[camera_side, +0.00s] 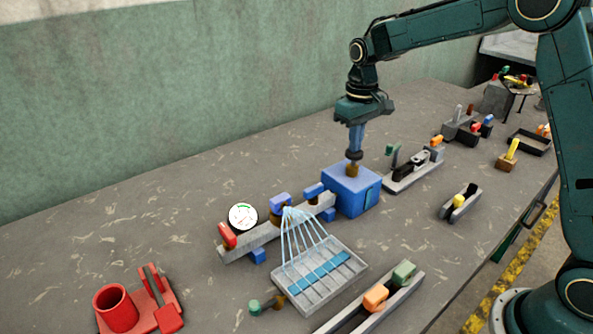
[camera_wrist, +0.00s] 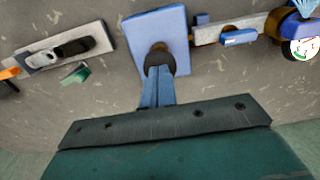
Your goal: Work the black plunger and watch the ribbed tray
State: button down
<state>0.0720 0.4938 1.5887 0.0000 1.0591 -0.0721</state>
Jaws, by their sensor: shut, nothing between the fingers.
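The black plunger (camera_wrist: 158,62) stands on top of a blue box (camera_wrist: 183,40), with a brownish collar around it. In the side view the blue box (camera_side: 345,190) stands mid-table with the collar (camera_side: 352,170) on its top. My gripper (camera_side: 355,150) is shut and points down right over the plunger; its fingertips (camera_wrist: 157,95) appear to meet the plunger's top, though contact is hard to tell. The ribbed grey tray (camera_side: 345,283) lies in front of the box, with a blue band across its middle slots. Several pale blue streams (camera_side: 303,233) fan from a nozzle down to the tray.
A grey rail (camera_side: 265,237) joins the box, with a white round gauge (camera_side: 243,216) and a red lever (camera_side: 227,235). A grey channel (camera_side: 395,302) holds orange and green blocks. Red holder (camera_side: 118,308) stands front left. A grey fixture (camera_side: 412,172) stands right of the box.

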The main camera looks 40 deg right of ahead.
jog(key=shift+r, duration=3.3)
jog(key=shift+s+r, duration=0.1)
jog(key=s+a+r+t, duration=0.1)
jog(key=s+r, duration=0.3)
jog(key=s, duration=0.3)
jog(key=s+a+r+t, duration=0.1)
jog(key=s+r+t, duration=0.15)
jog(key=s, duration=0.55)
jog(key=s+a+f+t, duration=0.1)
jog(key=s+f+t, duration=0.1)
jog(key=s, duration=1.3)
jog(key=shift+s+a+f, duration=0.25)
jog(key=shift+f, duration=0.25)
jog(key=c, duration=2.1)
grip_release()
